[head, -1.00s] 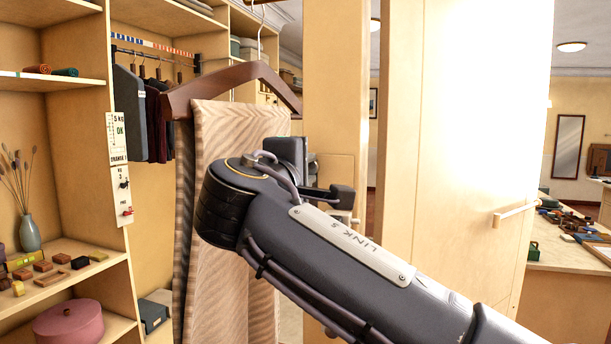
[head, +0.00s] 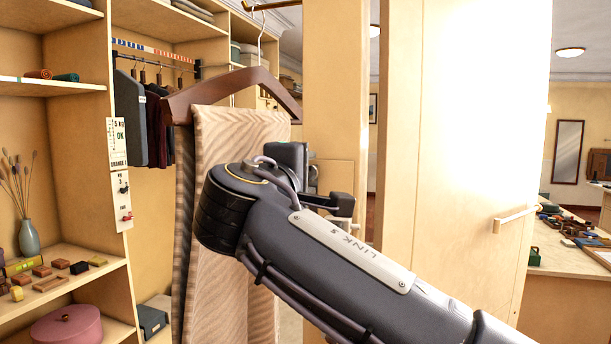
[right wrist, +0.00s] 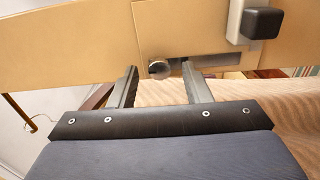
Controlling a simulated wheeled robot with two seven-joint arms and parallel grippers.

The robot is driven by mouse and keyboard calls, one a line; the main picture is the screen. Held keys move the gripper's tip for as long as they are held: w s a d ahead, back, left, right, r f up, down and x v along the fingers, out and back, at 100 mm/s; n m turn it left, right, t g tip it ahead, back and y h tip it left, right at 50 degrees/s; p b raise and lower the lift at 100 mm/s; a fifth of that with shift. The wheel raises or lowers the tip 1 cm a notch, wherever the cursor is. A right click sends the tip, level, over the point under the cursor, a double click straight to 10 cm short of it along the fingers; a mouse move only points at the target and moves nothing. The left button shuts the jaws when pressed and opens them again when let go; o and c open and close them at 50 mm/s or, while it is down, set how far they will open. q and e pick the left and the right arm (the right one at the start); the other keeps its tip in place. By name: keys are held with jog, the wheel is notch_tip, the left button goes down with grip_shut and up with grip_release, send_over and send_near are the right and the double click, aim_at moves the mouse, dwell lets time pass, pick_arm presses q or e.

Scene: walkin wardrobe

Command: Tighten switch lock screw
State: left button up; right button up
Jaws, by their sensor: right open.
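In the right wrist view a round silver screw head (right wrist: 159,69) shows at the lower edge of a pale wooden panel (right wrist: 75,48). A silver strip (right wrist: 215,61) runs to its right. A white switch-like fitting with a black square knob (right wrist: 262,23) is at the upper right. My right gripper (right wrist: 159,76) is open, its two dark fingers on either side of the screw head in the picture. I cannot tell if they touch anything. In the head view my right arm hides the gripper's fingers and the screw. My left gripper is out of view.
A wooden hanger (head: 232,83) with a striped beige cloth (head: 222,225) hangs close behind my right arm. A pale door with a bar handle (head: 514,219) stands to the right. Shelves (head: 60,264) with small items line the left.

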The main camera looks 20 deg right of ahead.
jog(key=b+v, duration=0.1)
jog(key=v, duration=0.6)
jog(key=shift+s+a, duration=0.25)
jog(key=shift+s, duration=0.1)
